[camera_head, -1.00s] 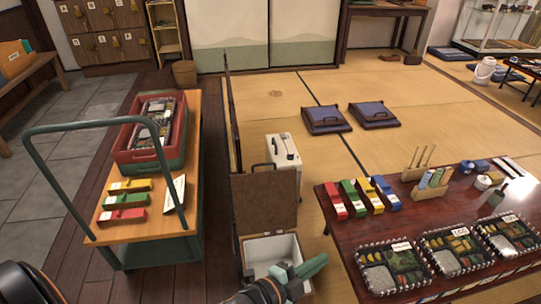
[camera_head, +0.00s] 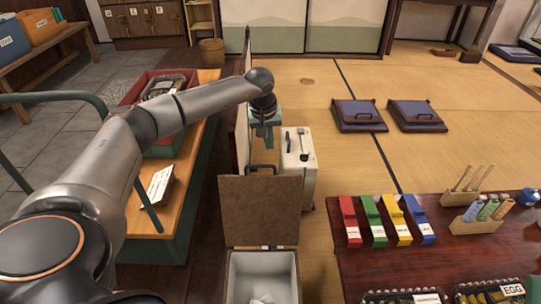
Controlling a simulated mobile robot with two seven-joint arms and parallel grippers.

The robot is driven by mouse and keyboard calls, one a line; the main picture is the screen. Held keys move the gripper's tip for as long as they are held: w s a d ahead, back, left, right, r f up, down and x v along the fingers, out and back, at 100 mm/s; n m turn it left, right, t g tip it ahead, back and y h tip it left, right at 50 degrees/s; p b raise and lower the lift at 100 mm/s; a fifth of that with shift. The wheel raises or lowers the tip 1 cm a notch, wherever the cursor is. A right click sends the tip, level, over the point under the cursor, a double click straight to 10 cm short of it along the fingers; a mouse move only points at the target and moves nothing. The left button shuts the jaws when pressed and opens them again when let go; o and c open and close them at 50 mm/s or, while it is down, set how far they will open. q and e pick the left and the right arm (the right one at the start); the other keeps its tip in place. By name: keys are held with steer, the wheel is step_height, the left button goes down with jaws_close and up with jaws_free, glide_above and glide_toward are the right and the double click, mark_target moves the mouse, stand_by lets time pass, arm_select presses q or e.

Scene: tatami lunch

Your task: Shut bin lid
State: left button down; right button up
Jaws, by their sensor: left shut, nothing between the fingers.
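The bin (camera_head: 235,275) is a white open-topped box at the bottom centre, with something pale inside it. My left arm reaches in from the left over the cart. My right gripper is out of view.
The wooden cart (camera_head: 200,165) is to the left. A dark table (camera_head: 440,260) with coloured boxes is to the right.

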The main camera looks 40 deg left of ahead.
arm_select(q)
steer(key=a+r+y, duration=0.1)
steer(key=a+r, duration=0.1)
steer(key=a, duration=0.2)
step_height(320, 180, down, 10)
steer(key=b, duration=0.5)
steer(key=shift+s+d+r, duration=0.2)
steer(key=shift+s+d, duration=0.2)
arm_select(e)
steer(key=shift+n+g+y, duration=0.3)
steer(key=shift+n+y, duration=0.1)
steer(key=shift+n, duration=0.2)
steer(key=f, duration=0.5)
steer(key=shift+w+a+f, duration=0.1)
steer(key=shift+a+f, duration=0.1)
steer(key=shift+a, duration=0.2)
arm_select(q)
steer(key=shift+s+r, duration=0.1)
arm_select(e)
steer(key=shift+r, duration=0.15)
